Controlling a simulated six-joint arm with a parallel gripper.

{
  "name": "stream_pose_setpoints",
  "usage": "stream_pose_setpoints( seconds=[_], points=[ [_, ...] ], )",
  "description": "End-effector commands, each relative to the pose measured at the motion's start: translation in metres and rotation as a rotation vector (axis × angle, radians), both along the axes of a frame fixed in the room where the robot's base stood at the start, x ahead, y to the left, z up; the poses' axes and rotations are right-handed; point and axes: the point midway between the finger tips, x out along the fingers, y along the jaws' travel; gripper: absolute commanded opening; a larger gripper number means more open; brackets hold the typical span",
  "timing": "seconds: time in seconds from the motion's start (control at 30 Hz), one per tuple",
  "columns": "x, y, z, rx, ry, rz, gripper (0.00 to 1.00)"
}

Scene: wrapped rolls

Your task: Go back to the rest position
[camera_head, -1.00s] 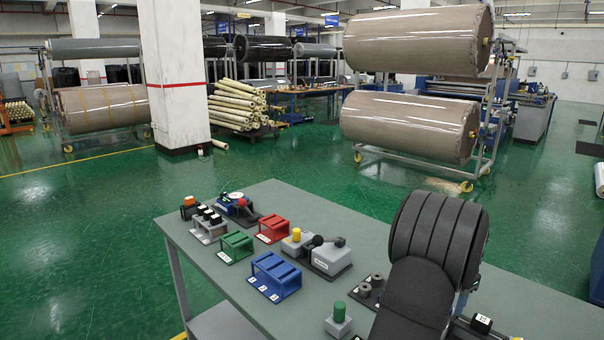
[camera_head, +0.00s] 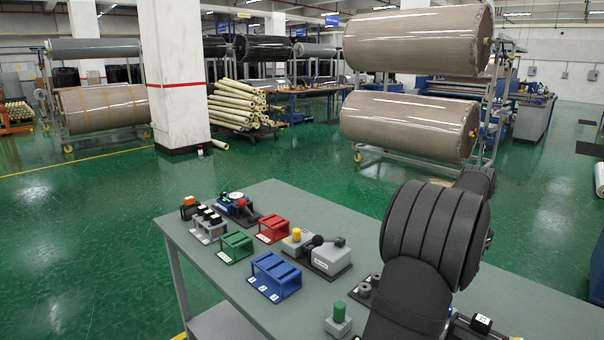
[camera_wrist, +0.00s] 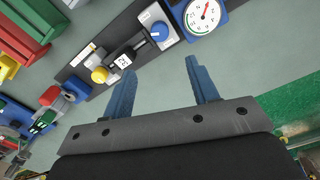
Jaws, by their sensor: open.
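In the wrist view my gripper (camera_wrist: 160,88) shows two blue fingers standing apart with nothing between them. In the head view my dark arm stands over the right part of the table (camera_head: 195,248); my gripper does not show there.
A blue rack (camera_head: 274,276), a green rack (camera_head: 235,247), a red rack (camera_head: 272,229) and a block with a green button (camera_head: 339,320) stand on the table. A round dial (camera_wrist: 203,15) is beyond the panel.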

Motion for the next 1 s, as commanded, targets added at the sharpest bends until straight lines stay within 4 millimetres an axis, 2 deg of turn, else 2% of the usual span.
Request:
stream_pose_setpoints(
  seconds=[0.67,1.0],
  points=[
    [-0.001,0.001,-0.137,0.001,0.002,0.001,0.54],
    [0.001,0.0,-0.136,-0.001,-0.002,0.274,0.54]
  ],
)
